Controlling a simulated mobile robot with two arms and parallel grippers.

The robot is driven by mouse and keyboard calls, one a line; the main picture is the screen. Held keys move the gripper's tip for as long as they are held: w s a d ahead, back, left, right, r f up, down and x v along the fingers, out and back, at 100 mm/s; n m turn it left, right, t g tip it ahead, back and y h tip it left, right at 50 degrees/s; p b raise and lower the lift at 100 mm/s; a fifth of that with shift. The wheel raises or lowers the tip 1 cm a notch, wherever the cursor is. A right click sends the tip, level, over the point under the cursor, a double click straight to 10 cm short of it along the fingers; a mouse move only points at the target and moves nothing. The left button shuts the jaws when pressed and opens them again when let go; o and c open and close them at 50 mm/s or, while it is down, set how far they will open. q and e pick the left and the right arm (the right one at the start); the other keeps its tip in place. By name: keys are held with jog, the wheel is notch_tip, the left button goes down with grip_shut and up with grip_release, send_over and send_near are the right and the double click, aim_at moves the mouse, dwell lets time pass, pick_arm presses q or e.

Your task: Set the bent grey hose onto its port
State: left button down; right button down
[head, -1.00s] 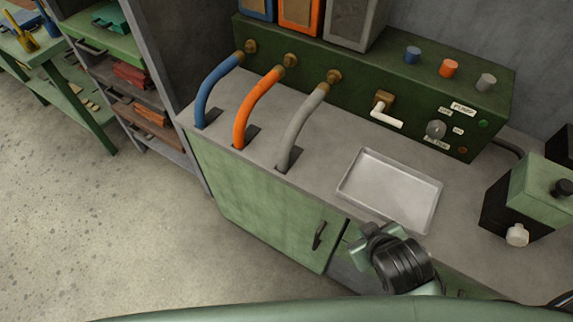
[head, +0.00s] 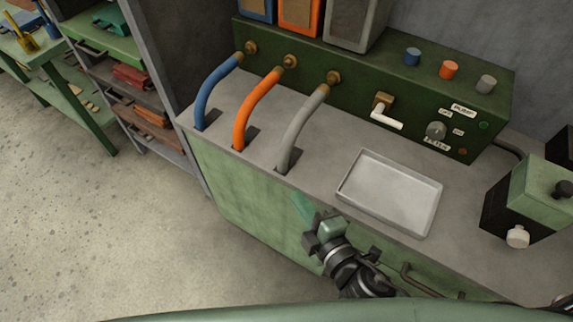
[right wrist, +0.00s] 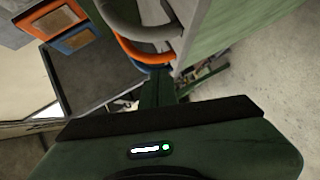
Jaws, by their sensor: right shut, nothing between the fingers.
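The bent grey hose (head: 293,132) arches from a slot in the counter up to a brass port (head: 334,77) on the green box. My right gripper (head: 302,206) is shut and empty at the counter's front edge, below and apart from the hose's lower end. In the right wrist view the gripper (right wrist: 160,92) points toward the hoses, with the grey hose (right wrist: 138,30) nearest. My left gripper is not in view.
An orange hose (head: 256,107) and a blue hose (head: 212,88) stand left of the grey one. A shallow metal tray (head: 388,222) lies on the counter to the right. A white-handled lever (head: 386,118) sticks out of the green box (head: 420,85).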

jog(key=shift+w, duration=0.1)
jog(key=shift+w+d+f+p+x, duration=0.15)
jog(key=shift+d+p+x, duration=0.3)
jog(key=shift+x, duration=1.65)
jog(key=shift+w+d+f+p+x, duration=0.15)
jog(key=shift+d+p+x, duration=0.3)
jog(key=shift+x, duration=1.65)
jog(key=shift+w+d+f+p+x, duration=0.2)
jog(key=shift+d+p+x, duration=0.2)
jog(key=shift+x, duration=1.7)
jog(key=w+d, duration=0.1)
jog(key=w, duration=0.1)
jog(key=w+d, duration=0.2)
jog(key=shift+w+d+r, duration=0.1)
jog(key=shift+w+d, duration=0.15)
jog(key=shift+w, duration=0.05)
